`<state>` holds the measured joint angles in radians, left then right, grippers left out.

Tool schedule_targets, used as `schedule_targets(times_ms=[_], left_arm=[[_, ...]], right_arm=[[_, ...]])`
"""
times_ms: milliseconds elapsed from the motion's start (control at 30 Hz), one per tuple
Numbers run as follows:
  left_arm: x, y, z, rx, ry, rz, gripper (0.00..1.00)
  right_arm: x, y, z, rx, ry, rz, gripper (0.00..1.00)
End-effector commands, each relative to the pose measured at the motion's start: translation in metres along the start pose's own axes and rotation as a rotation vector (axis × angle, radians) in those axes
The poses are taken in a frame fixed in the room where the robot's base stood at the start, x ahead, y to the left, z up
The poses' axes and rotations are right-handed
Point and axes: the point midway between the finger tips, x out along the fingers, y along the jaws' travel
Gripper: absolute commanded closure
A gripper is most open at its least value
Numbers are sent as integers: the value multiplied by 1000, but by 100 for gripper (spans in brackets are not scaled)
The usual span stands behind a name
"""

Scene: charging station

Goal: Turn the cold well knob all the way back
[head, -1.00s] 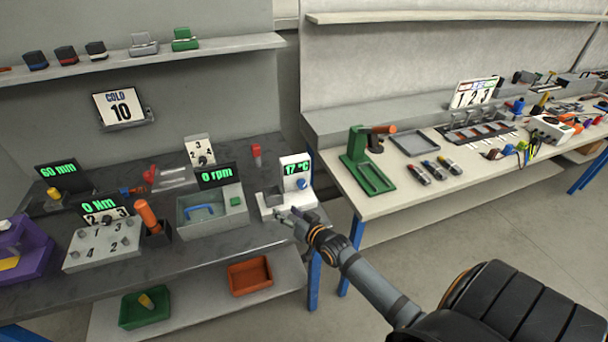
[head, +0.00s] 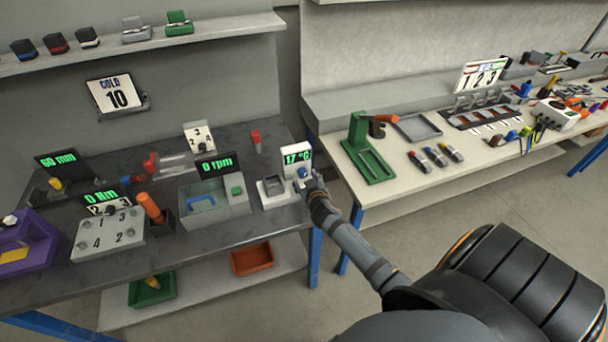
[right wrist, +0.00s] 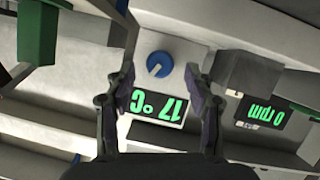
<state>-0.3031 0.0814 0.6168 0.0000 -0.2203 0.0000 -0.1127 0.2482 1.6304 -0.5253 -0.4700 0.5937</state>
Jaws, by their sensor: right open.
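The cold well (head: 277,197) is a small white unit at the right end of the dark bench. Its upright display (head: 297,155) reads 17 °C in green. The blue cold well knob (head: 302,172) is below the display, partly hidden by my right gripper (head: 311,184). In the right wrist view the knob (right wrist: 159,64) shows a white pointer line, and the display reads upside down. My right gripper (right wrist: 160,82) is open, with one finger on each side of the knob in that view. I cannot tell whether they touch it. My left gripper is not in view.
A unit reading 0 rpm (head: 219,210) stands left of the cold well. A red-topped item (head: 256,139) is behind it. A sign reading COLD 10 (head: 116,94) is on the wall. The light bench (head: 400,185) with a green stand (head: 366,150) is to the right.

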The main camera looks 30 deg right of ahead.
Motion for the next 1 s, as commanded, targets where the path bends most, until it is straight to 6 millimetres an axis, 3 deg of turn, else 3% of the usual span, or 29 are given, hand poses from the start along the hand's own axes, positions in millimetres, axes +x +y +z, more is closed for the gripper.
schedule_targets(times_ms=[200,500,900,1000], left_arm=[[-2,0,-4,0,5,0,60],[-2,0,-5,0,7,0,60],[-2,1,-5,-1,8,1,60],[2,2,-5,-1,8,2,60]], right_arm=[[25,0,0,1,1,-1,46],[28,0,0,1,0,-1,46],[28,-1,0,1,1,-2,99],[29,-2,2,-13,1,4,100]])
